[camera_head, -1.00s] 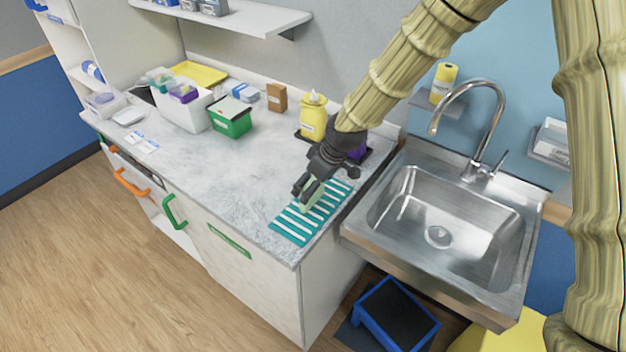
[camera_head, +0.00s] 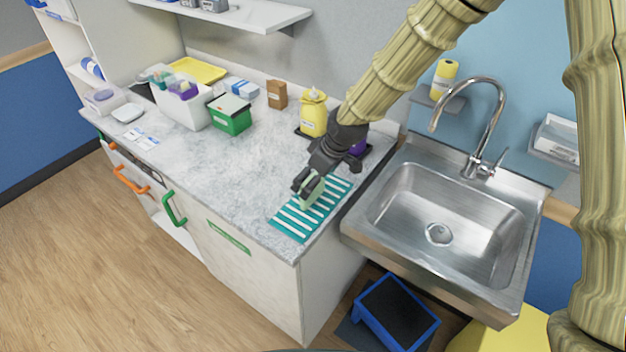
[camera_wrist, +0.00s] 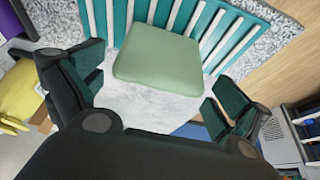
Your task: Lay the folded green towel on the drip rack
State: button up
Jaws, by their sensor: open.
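The folded green towel (camera_wrist: 160,58) is a pale green, rounded block. In the wrist view it covers part of the teal drip rack (camera_wrist: 240,32) with white slats, and its near side reaches past the rack's edge over the grey counter. In the head view the towel (camera_head: 312,191) shows at the left edge of the rack (camera_head: 296,225), partly hidden by my fingers. My gripper (camera_head: 308,187) is open right above the towel. The wrist view shows its dark fingers spread on either side, with gaps to the towel. Whether the towel's underside rests fully flat is hidden.
A steel sink (camera_head: 440,220) with a curved tap (camera_head: 500,110) is right of the counter. A green box (camera_head: 230,117) and white bin (camera_head: 183,108) stand left. The middle counter is clear.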

jog(key=b+v, duration=0.2)
jog(key=v, duration=0.9)
jog(key=shift+a, duration=0.1)
